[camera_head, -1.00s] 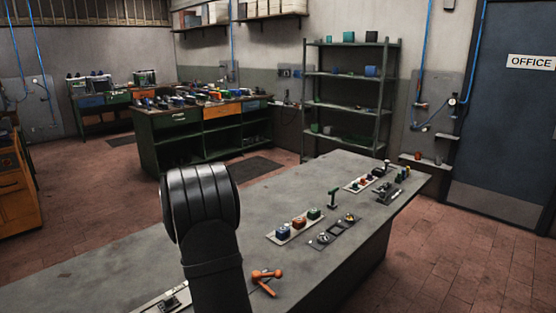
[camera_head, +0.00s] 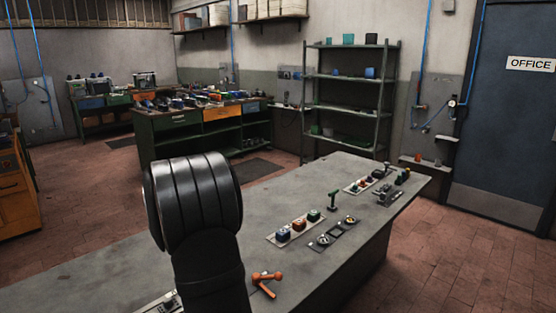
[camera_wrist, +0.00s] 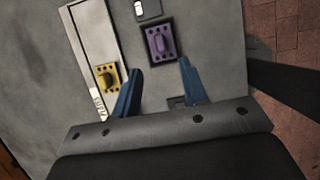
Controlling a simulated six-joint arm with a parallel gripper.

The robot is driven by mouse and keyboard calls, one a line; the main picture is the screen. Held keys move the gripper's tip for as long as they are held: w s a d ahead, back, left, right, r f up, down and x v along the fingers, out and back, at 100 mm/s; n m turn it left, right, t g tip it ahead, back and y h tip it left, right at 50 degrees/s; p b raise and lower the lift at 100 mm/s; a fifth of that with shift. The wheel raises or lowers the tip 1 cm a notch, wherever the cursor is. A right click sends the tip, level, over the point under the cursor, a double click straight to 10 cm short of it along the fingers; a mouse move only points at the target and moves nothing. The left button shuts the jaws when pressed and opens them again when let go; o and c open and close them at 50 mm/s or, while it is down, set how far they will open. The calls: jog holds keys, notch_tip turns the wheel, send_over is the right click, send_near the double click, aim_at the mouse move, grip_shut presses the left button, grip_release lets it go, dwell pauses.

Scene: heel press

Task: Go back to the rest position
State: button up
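My gripper (camera_wrist: 160,68) shows in the wrist view with its two blue fingers apart and nothing between them. It is over the grey bench top (camera_wrist: 215,50). A purple block (camera_wrist: 160,40) with dark holes sits in a dark square frame just beyond the fingertips. A yellow block (camera_wrist: 106,77) with dark holes sits on a pale strip (camera_wrist: 88,40) left of the fingers. In the head view my gripper is out of sight; only a black part of my arm shows.
Shelves (camera_head: 347,106) stand behind. The bench's left part looks bare.

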jog(key=v, duration=0.9)
jog(key=x, duration=1.7)
jog(key=shift+d+f, duration=0.15)
jog(key=shift+f, duration=0.15)
jog(key=shift+w+r, duration=0.25)
jog(key=shift+r, duration=0.05)
notch_tip(320, 180, up, 5)
jog(key=shift+r, duration=0.1)
jog(key=w+d+r, duration=0.3)
jog(key=w+d, duration=0.1)
jog(key=w, duration=0.6)
jog(key=shift+d+r, duration=0.25)
jog(key=shift+d, duration=0.1)
jog(key=shift+w, duration=0.1)
